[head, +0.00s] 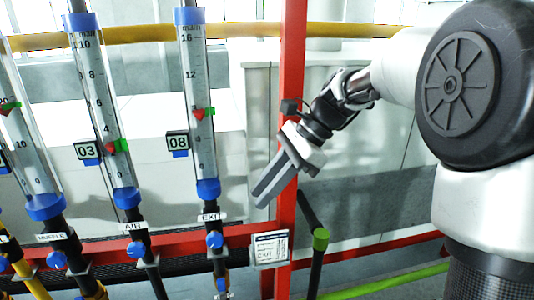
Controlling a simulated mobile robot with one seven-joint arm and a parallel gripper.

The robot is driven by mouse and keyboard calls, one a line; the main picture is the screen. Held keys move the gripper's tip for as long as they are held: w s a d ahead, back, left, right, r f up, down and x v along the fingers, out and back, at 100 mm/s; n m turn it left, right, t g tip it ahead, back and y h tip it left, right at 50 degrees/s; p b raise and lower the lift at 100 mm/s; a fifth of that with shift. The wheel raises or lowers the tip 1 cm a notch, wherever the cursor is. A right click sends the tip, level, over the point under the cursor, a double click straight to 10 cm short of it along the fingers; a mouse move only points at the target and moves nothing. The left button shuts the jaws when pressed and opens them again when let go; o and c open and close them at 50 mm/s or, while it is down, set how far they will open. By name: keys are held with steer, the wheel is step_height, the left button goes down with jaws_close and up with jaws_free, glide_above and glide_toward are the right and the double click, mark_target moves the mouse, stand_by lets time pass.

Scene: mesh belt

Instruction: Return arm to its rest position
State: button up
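My gripper (264,197) hangs in the middle of the head view, at the end of my arm coming from the right. Its two grey fingers point down and to the left and lie close together. I cannot tell whether a gap is left between them. No object shows in it. It appears in front of the red upright post (292,60), to the right of the flow tube labelled EXIT (200,120). I cannot tell how far it is from the post.
Several clear flow tubes with blue caps stand on the left, including one labelled AIR (105,100). Number tags 03 (87,150) and 08 (178,142) sit beside them. A red rail (185,243) and a yellow pipe (250,29) cross the view. A white label card (270,249) hangs below.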

steer(key=s+d+n+t+h, duration=0.7)
steer(key=s+d+n, duration=0.7)
steer(key=s+d, duration=0.2)
steer(key=shift+s+f, duration=0.2)
steer(key=shift+s, duration=1.15)
